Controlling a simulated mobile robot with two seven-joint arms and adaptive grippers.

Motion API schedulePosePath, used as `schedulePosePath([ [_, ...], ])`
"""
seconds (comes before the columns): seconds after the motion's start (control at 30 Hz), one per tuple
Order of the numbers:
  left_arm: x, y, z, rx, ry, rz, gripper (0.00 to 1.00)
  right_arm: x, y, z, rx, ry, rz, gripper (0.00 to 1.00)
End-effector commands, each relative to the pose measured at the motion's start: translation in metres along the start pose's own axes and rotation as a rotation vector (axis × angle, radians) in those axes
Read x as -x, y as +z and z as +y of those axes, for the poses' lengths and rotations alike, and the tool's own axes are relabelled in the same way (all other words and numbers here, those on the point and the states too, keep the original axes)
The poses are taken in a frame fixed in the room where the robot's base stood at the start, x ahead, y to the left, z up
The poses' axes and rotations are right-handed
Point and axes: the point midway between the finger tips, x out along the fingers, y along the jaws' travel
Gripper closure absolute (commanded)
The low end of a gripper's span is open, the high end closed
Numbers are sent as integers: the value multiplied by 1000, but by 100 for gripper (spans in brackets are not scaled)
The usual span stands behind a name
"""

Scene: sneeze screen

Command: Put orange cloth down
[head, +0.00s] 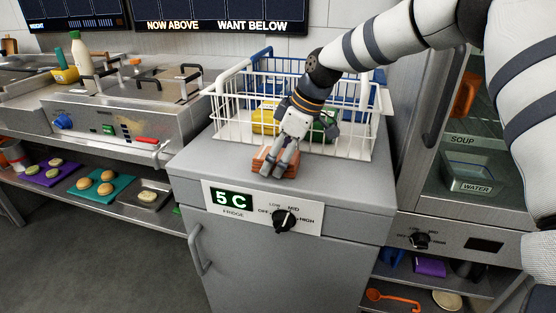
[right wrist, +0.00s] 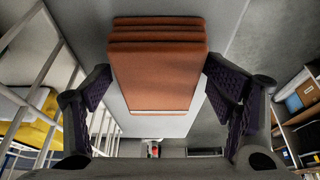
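The folded orange cloth (head: 293,166) is low over the front part of the grey fridge top (head: 352,180), in front of the white wire basket (head: 366,135). My right gripper (head: 277,170) reaches down over the cloth. My left gripper is not in view.
The basket behind the gripper holds yellow and green items. A fryer unit (head: 110,115) stands to the left, with trays of food on a shelf below. A soup and water cabinet (head: 470,180) stands to the right. The fridge top is bare beside the cloth.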

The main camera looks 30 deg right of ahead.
Motion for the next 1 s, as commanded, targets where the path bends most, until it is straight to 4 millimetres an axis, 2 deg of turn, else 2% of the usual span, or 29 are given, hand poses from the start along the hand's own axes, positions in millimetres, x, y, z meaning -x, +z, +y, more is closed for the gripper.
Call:
schedulePosePath([
  [0.2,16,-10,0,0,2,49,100,70,-6,1,4,13,16,24],
  [0.4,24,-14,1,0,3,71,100,113,-4,0,3,9,12,24],
  [0.57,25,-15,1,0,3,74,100,124,-3,0,2,5,8,24],
  [1.0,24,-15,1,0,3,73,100,124,-3,0,2,4,7,24],
])
